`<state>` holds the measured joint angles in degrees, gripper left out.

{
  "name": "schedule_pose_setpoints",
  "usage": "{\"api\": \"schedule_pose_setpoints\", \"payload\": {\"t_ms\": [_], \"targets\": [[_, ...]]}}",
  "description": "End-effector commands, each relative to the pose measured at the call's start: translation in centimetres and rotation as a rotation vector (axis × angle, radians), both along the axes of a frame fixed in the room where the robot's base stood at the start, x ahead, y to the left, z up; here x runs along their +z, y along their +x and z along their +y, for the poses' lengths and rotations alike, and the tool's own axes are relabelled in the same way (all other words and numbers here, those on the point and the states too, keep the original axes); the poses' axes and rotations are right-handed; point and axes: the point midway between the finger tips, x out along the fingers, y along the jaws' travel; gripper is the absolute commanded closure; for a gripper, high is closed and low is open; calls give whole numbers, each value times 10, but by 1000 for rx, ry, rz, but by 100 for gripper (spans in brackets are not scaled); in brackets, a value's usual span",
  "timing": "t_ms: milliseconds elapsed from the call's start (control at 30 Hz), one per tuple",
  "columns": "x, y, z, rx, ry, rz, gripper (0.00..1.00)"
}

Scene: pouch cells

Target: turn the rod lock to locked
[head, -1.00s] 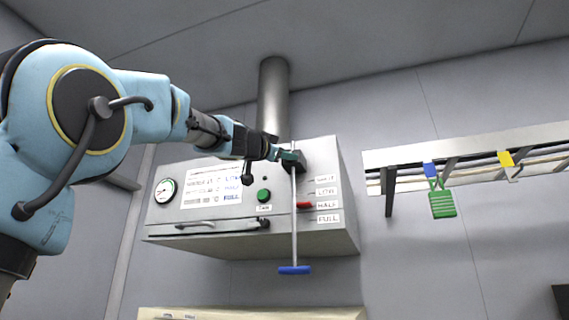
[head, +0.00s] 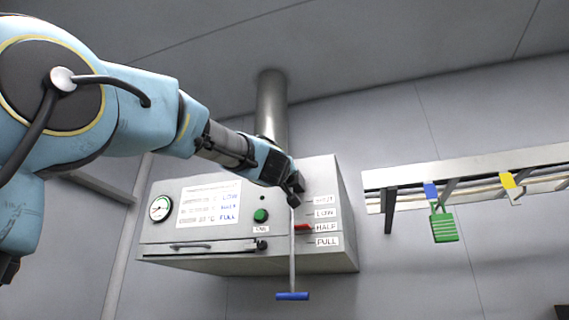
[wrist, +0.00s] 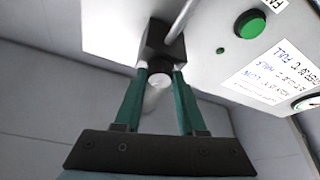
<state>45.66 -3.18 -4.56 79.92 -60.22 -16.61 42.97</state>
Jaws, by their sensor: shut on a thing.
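The rod lock is a dark block (wrist: 163,45) on the front of the metal box, with a thin rod passing through it. The rod (head: 292,255) hangs straight down to a blue handle (head: 292,296).
The metal box (head: 200,255) carries a gauge (head: 160,208), a green button (head: 261,215) and a drawer bar. A duct (head: 272,105) rises behind it.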

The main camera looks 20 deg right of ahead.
Motion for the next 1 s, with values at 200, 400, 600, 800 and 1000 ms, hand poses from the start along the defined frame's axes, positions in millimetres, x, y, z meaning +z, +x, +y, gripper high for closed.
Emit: {"api": "schedule_pose_setpoints", "payload": {"t_ms": [200,400,600,800,1000], "targets": [[1,-2,-1,-1,-140,126,100],[2,-2,-2,-1,-236,216,100],[2,-2,-2,0,-297,274,100],[2,-2,-2,0,-324,301,100],[2,-2,-2,0,-331,308,100]]}}
